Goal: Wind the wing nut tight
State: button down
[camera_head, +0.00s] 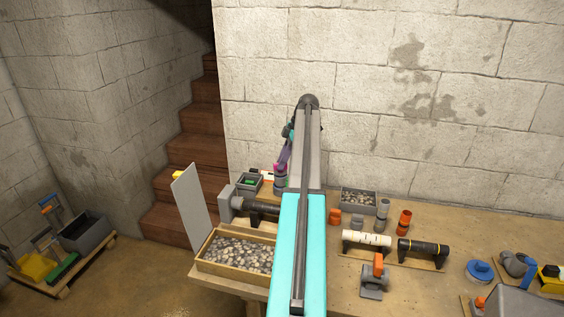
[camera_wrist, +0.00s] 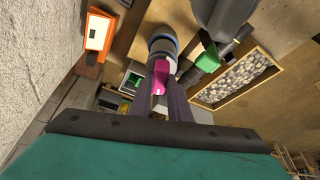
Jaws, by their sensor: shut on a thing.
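The wing nut (camera_wrist: 161,72) is a small magenta piece on top of a grey upright cylinder (camera_wrist: 162,42) with a blue band. My gripper (camera_wrist: 163,84) has its dark purple fingers on either side of the wing nut and is shut on it. In the head view my gripper (camera_head: 284,154) points down over the cylinder (camera_head: 280,184), with a bit of magenta showing at the fingertips. My arm covers part of the bench there. The thread under the wing nut is hidden.
A wooden tray of gravel (camera_head: 205,258) stands at the bench's front left, near a dark horizontal pipe (camera_head: 262,206). Pipe pieces such as an orange one (camera_head: 404,222) stand to the right. In the wrist view an orange and white box (camera_wrist: 97,34) lies left of the cylinder.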

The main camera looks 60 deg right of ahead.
jog(key=shift+s+a+m+b, duration=0.15)
jog(key=shift+m+b, duration=0.2)
jog(key=shift+m, duration=0.25)
jog(key=m+t+h+b, duration=0.1)
jog(key=m, duration=0.1)
jog(key=shift+a+f+m, duration=0.1)
jog(key=shift+m, duration=0.3)
jog(key=m+h+b, duration=0.1)
jog(key=m+h, duration=0.1)
jog(key=m, duration=0.3)
jog(key=shift+a+b, duration=0.2)
jog(key=shift+b, duration=0.2)
jog(key=m+h, duration=0.1)
jog(key=m, duration=0.1)
jog(key=m+h, duration=0.1)
jog(key=m, duration=0.2)
jog(key=shift+a+g, duration=0.1)
jog(key=shift+g, duration=0.2)
jog(key=m, duration=0.2)
jog(key=m+g+h, duration=0.1)
jog(key=m, duration=0.2)
jog(key=shift+w+h, duration=0.2)
jog(key=shift+h, duration=0.1)
jog(key=shift+m, duration=0.3)
jog(key=c, duration=1.6)
grip_release()
jog(key=shift+c, duration=0.2)
jog(key=shift+g, duration=0.3)
